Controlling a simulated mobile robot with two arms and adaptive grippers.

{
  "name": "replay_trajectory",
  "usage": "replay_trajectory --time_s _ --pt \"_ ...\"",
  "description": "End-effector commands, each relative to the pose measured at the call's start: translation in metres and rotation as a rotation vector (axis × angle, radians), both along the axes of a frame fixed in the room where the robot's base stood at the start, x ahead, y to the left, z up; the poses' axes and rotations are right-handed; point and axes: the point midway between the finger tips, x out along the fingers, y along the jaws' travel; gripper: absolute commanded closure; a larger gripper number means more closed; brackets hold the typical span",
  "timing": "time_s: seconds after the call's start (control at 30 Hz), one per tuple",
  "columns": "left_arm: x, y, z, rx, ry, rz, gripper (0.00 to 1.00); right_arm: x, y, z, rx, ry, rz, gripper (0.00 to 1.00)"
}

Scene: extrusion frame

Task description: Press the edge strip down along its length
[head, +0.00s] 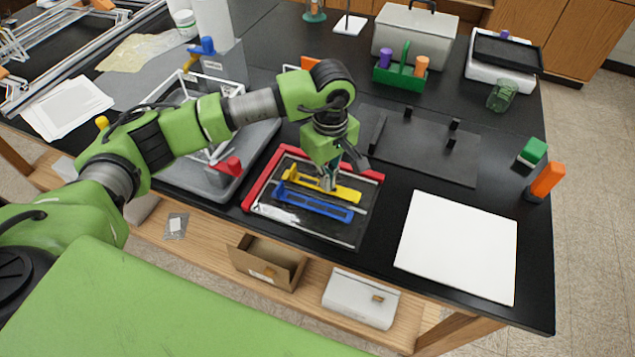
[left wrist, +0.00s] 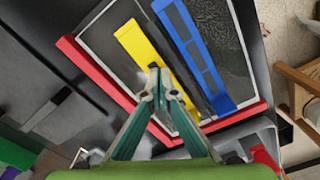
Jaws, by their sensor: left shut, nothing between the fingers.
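A red edge strip (head: 262,180) runs along the left and far edges of a dark framed panel (head: 335,229) on the black bench. In the left wrist view the strip (left wrist: 97,73) makes a corner. A yellow bar (head: 346,192) and a blue bar (head: 312,205) lie side by side on the panel. They also show in the left wrist view, the yellow bar (left wrist: 137,46) beside the blue bar (left wrist: 193,58). My left gripper (head: 328,184) points down, shut and empty, its tips (left wrist: 156,75) over the yellow bar. I cannot tell if they touch it. My right gripper is out of view.
A grey tray (head: 190,180) with a white wire frame stands left of the panel. A dark plate with black blocks (head: 425,150) lies behind right. A white sheet (head: 458,246) lies to the right. A green caddy (head: 400,74) and grey case (head: 415,35) stand at the back.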

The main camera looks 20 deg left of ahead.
Motion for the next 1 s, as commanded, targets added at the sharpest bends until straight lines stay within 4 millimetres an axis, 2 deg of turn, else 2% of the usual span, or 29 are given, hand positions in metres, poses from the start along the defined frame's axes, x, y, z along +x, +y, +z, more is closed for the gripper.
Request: replay_trajectory --time_s 1.0 --pt "-0.0025 0.0004 -0.0045 0.003 0.008 -0.001 1.00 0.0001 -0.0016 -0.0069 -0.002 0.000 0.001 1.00"
